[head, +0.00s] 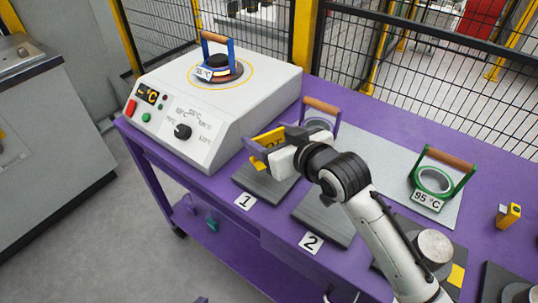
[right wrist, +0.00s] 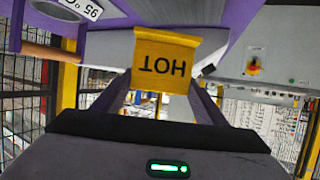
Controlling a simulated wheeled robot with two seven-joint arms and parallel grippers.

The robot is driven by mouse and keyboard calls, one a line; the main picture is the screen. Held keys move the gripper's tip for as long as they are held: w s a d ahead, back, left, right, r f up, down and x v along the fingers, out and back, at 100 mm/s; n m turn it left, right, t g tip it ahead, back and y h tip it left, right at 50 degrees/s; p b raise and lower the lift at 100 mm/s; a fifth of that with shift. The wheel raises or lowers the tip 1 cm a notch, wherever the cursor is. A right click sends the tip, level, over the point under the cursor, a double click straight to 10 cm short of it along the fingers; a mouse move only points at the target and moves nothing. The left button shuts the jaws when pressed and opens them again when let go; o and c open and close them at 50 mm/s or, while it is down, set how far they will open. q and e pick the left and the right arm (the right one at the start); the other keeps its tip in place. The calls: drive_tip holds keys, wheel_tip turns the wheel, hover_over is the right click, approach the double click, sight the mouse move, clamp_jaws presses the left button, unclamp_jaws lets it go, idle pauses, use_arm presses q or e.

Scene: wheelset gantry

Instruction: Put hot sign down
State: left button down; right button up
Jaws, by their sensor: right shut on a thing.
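A yellow sign with HOT on it (right wrist: 166,62) is between the fingers of my right gripper (right wrist: 164,88) in the right wrist view, its lettering upside down there. In the head view my right gripper (head: 268,152) is shut on the yellow sign (head: 268,138), over the dark pad marked 1 (head: 262,187). The gripper partly hides the sign. I cannot tell whether the sign touches the pad. My left gripper is not in view.
A white heater (head: 210,120) carries a blue-framed ring (head: 219,64) at the left. Dark pad 2 (head: 325,217) is bare. A purple-framed ring (head: 320,113) stands behind the gripper. A green-framed ring marked 95 °C (head: 434,180) stands on the grey mat (head: 385,165). Fencing is behind.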

drive_tip(key=shift+f, duration=2.35)
drive_tip(key=shift+f, duration=0.15)
drive_tip(key=o, duration=1.1)
drive_tip(key=shift+c, duration=0.2)
drive_tip(key=shift+r, duration=0.2)
drive_tip(key=v, duration=1.2)
drive_tip(key=shift+f, duration=0.1)
